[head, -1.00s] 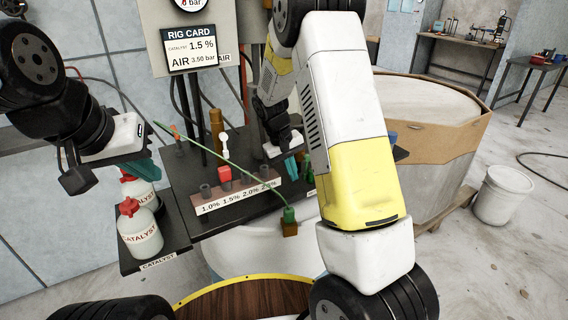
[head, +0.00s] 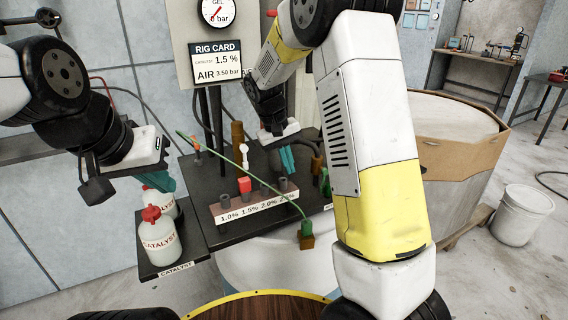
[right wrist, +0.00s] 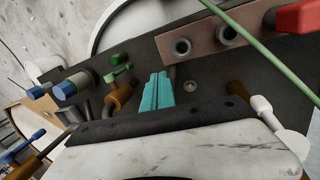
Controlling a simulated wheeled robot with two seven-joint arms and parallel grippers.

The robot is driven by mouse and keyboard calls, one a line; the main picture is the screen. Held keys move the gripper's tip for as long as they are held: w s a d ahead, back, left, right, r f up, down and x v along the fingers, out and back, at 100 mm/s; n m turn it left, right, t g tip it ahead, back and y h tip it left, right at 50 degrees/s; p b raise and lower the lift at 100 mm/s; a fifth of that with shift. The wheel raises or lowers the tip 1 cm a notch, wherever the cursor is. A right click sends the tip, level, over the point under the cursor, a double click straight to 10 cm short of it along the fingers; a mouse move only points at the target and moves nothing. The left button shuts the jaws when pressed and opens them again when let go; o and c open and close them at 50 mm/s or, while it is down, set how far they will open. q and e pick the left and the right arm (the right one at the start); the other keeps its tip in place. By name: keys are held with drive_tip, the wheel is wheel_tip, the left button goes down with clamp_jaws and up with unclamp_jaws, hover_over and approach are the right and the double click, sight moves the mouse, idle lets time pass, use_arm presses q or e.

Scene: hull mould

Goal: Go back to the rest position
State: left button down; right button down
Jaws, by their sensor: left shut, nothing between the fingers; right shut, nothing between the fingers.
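My left gripper (head: 165,184) hangs at the left of the head view, its teal fingers shut and empty, just above the catalyst bottles. My right gripper (head: 287,160) is over the dark rig shelf, near the label strip, with its teal fingers together and nothing between them. In the right wrist view its fingers (right wrist: 157,92) are closed above the dark shelf, beside the brown socket strip. My right forearm covers the right part of the rig in the head view.
Two catalyst bottles (head: 157,238) stand on the left side shelf. A rig card (head: 216,62) hangs below a gauge (head: 217,12). A green hose (head: 240,165) crosses the shelf (head: 203,185). A large drum (head: 450,165) and white bucket (head: 524,212) stand at right.

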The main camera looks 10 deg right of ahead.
drive_tip(key=s+r+t+y, duration=0.1)
drive_tip(key=s+r, duration=0.3)
drive_tip(key=s, duration=0.4)
drive_tip(key=s+d+r+m+t+y, duration=0.1)
drive_tip(key=s+r+t+y, duration=0.1)
drive_tip(key=s+r, duration=0.3)
drive_tip(key=s+d+r+m+t+y, duration=0.1)
drive_tip(key=s+r, duration=0.4)
drive_tip(key=s, duration=0.7)
drive_tip(key=shift+d+t+y, duration=0.25)
drive_tip(key=shift+t+y, duration=0.35)
drive_tip(key=shift+t, duration=0.4)
idle(0.9)
